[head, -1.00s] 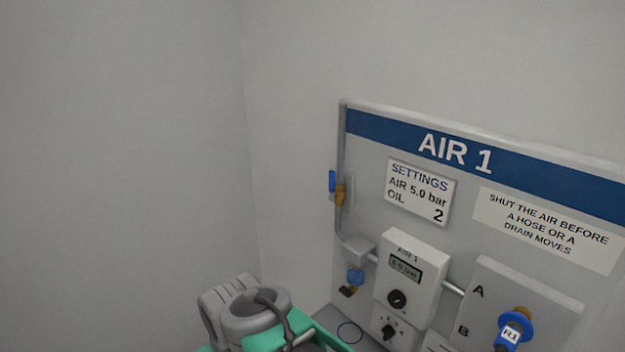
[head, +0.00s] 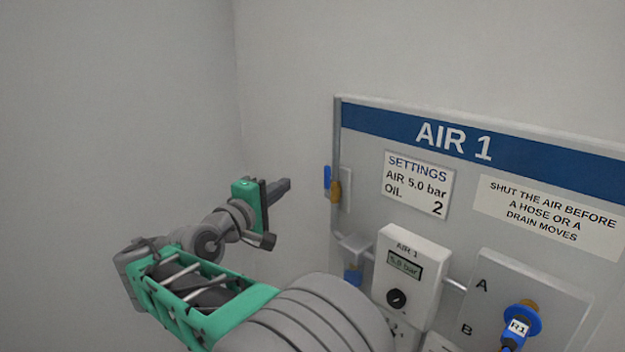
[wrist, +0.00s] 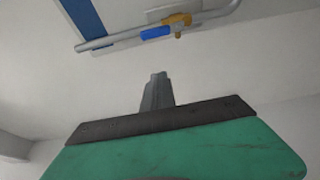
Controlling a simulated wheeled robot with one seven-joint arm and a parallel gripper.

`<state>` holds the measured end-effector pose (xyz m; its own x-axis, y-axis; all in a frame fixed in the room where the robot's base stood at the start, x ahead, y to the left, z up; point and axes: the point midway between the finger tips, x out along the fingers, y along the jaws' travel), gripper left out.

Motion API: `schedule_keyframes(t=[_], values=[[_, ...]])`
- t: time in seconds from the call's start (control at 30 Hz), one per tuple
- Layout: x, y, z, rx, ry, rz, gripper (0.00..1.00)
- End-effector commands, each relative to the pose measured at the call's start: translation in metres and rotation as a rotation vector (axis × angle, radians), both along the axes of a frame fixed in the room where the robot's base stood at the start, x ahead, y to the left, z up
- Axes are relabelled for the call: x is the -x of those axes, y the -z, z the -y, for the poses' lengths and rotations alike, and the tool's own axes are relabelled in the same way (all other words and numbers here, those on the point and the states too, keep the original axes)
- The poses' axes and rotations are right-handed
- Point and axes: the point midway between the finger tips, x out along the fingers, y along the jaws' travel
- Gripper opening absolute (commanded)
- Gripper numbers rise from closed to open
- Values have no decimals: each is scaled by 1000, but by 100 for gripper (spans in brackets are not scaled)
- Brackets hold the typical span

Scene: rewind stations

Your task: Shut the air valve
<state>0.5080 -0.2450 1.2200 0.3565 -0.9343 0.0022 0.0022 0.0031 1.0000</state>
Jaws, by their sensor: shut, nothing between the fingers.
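The air valve has a blue lever handle (head: 327,180) on a brass body (head: 335,192), set on the grey pipe at the left edge of the AIR 1 panel. In the head view the handle stands upright, along the pipe. In the wrist view the blue handle (wrist: 157,33) and brass body (wrist: 177,22) show above my fingers, lined up with the pipe. My gripper (head: 283,185) is left of the valve, fingers toward the panel side, apart from the handle. In the wrist view my gripper (wrist: 158,78) is shut and empty.
The AIR 1 panel (head: 365,225) carries a regulator box (head: 411,270) with a display and knob, and a blue hose coupling (head: 521,319) marked R1. A grey wall is at left. The space between my gripper and the valve is clear.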

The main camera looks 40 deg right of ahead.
Motion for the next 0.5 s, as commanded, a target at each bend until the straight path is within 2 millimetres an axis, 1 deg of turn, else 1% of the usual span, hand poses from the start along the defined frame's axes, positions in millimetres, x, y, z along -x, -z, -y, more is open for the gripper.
schedule_keyframes(t=[0.07,0.17,0.27,0.5], values=[[-1,-1,4,0,2,1,0],[-5,-1,16,0,4,1,0],[-11,-2,34,-1,6,1,0],[-30,-3,84,-3,6,2,0]])
